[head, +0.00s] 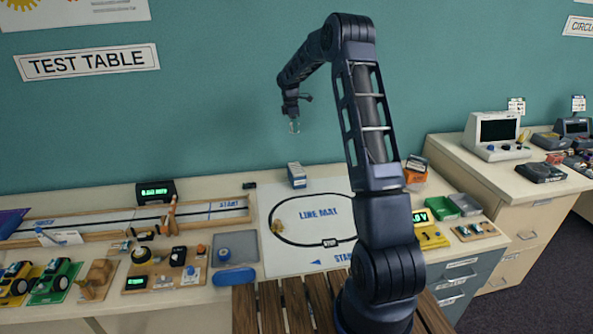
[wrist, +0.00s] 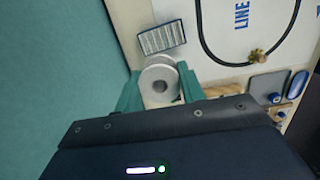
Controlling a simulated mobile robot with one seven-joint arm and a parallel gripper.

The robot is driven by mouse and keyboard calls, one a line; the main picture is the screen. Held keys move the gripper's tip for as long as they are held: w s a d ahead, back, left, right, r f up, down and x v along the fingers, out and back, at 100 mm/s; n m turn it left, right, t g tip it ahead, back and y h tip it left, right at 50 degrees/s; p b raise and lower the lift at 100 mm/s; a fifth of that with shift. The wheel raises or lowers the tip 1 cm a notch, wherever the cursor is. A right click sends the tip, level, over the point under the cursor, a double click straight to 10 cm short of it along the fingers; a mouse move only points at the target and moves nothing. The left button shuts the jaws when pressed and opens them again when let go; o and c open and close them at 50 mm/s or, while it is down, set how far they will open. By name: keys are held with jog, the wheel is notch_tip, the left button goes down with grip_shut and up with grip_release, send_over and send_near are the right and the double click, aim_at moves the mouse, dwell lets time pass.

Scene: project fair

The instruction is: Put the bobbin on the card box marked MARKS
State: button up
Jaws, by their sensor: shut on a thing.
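A pale grey bobbin (wrist: 161,79) with a dark centre hole sits between the green fingers of my gripper (wrist: 160,90) in the wrist view. My gripper is shut on it. In the head view my gripper (head: 294,124) hangs high near the teal wall, and the bobbin is too small there to make out clearly. A small blue and white box (head: 297,175) stands on the table behind the line mat, below my gripper. It seems to be the grey-white box (wrist: 162,37) beyond the bobbin in the wrist view. No MARKS lettering is readable.
The white line mat (head: 287,252) with a black loop lies in front of the box, with a small brownish thing (head: 277,227) on it. A long wooden track (head: 100,224) runs left. An orange container (head: 415,177) and green trays (head: 440,208) stand right.

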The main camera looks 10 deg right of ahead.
aim_at(297, 168)
jog(key=shift+d, duration=0.4)
jog(key=shift+s+d+f, duration=0.1)
jog(key=shift+f, duration=0.25)
notch_tip(297, 168, down, 19)
jog(key=shift+f, duration=0.1)
jog(key=o, duration=0.9)
jog(key=shift+o, duration=0.2)
